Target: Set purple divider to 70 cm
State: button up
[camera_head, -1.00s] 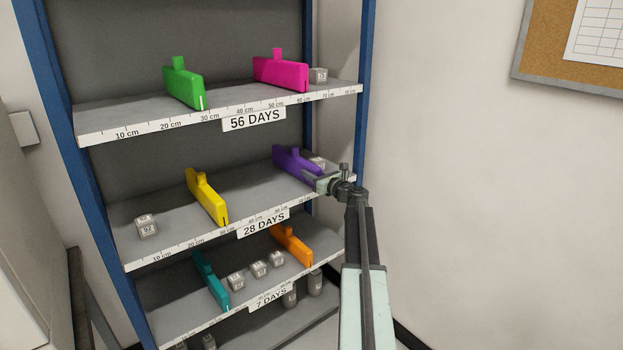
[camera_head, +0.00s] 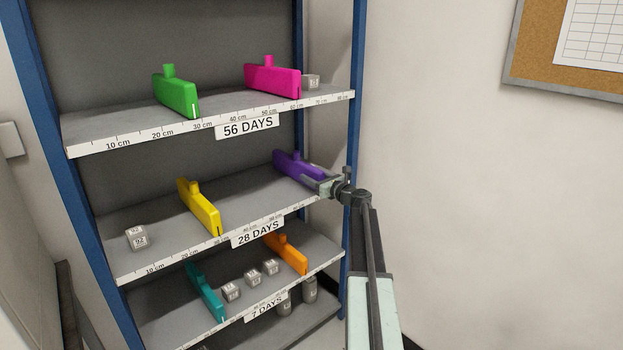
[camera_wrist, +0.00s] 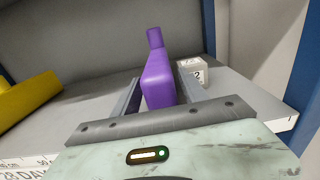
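The purple divider (camera_head: 292,165) stands upright near the right end of the middle shelf (camera_head: 160,235), labelled 28 DAYS. My gripper (camera_head: 318,183) is at its front end, covering that end in the head view. In the wrist view the divider (camera_wrist: 158,82) sits between my two fingers (camera_wrist: 158,88), whose tips lie close against its two sides; the gripper looks shut on it. The scale (camera_head: 200,252) runs along the shelf's front edge; its marks near the purple divider are too small to read.
A grey cube (camera_wrist: 194,71) stands just right of my right finger. The blue post (camera_head: 353,140) is close to the right. A yellow divider (camera_head: 198,207) and another cube (camera_head: 137,238) are further left on this shelf. Shelves above and below hold other dividers.

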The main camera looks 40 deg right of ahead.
jog(key=s, duration=0.7)
jog(key=shift+s+d, duration=0.3)
jog(key=shift+s, duration=0.05)
